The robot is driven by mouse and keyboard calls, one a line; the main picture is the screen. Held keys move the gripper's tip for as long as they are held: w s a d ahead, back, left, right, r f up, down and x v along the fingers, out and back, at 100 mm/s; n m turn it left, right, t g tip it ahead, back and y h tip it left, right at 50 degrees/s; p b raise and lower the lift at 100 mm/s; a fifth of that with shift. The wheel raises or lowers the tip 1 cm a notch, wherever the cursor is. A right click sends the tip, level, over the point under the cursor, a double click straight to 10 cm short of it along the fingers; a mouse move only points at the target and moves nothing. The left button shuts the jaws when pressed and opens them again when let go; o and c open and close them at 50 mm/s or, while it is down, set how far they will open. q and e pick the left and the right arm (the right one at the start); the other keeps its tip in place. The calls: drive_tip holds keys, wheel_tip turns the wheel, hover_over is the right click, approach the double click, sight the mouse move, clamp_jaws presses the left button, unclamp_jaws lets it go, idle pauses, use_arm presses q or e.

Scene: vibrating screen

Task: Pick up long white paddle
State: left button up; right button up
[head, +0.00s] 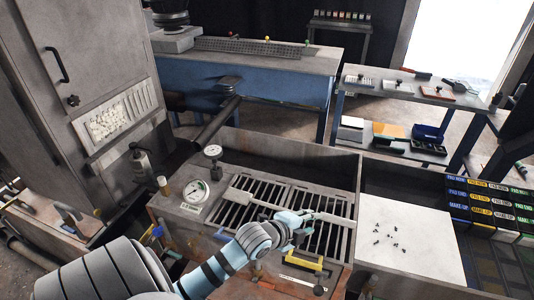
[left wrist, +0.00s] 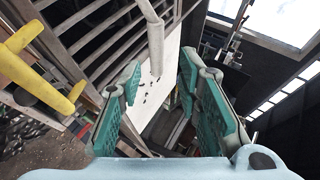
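The long white paddle (head: 262,201) lies across the slotted dark screen in the middle of the head view, its flat end to the left. My left gripper (head: 304,217) is over the paddle's shaft and hides part of it; the shaft shows again to its right. In the left wrist view, my left gripper (left wrist: 160,70) has its two teal fingers spread apart. A pale rod, which looks like the paddle's shaft (left wrist: 155,38), shows between them and does not appear clamped. My right gripper is in neither view.
A white board (head: 405,240) with small dark bits lies right of the screen, beside labelled bins (head: 485,205). Gauges (head: 196,191) stand left of the screen. A yellow handle (head: 305,262) is on the front, also near the left wrist camera (left wrist: 38,80).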

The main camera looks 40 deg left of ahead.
sight(328, 219)
use_arm(q)
drive_tip(key=b+x, duration=0.1)
drive_tip(key=x, duration=0.3)
drive_tip(key=b+x, duration=0.1)
drive_tip(key=x, duration=0.3)
drive_tip(key=b+x, duration=0.1)
drive_tip(key=x, duration=0.3)
drive_tip(key=shift+s+d+f, duration=0.15)
drive_tip(key=shift+d+f, duration=0.05)
drive_tip(key=shift+f, duration=0.05)
drive_tip(key=shift+r, duration=0.1)
clamp_jaws()
